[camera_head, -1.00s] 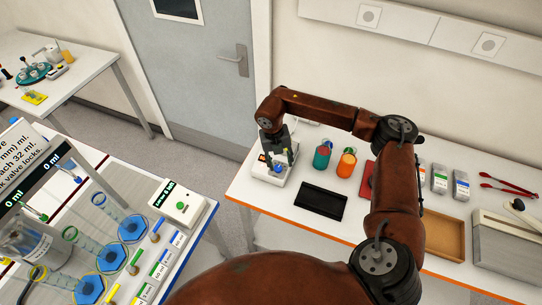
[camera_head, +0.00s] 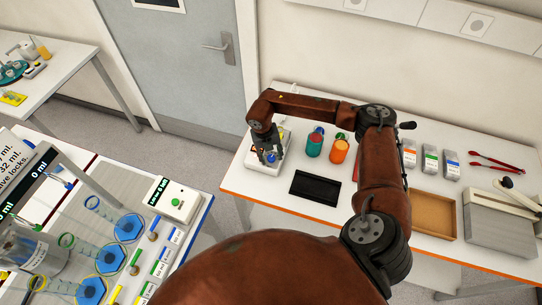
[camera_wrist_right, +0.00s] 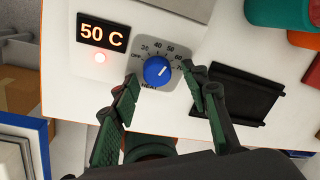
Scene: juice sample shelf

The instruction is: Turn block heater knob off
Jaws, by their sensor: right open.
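The block heater (camera_head: 256,165) is a white box at the left end of the right-hand table. It also fills the middle of the right wrist view (camera_wrist_right: 215,45). Its blue knob (camera_wrist_right: 157,71) has a white pointer line aimed up and right, around the 50 to 60 marks; OFF is on the dial's left. My left gripper is out of view.
A black tray (camera_head: 316,188) lies right of the heater. A teal container (camera_head: 314,147) and an orange container (camera_head: 338,152) stand behind it. A wooden tray (camera_head: 432,214) is farther right. Another bench with blue hexagonal bases (camera_head: 109,260) is at the left, across a floor gap.

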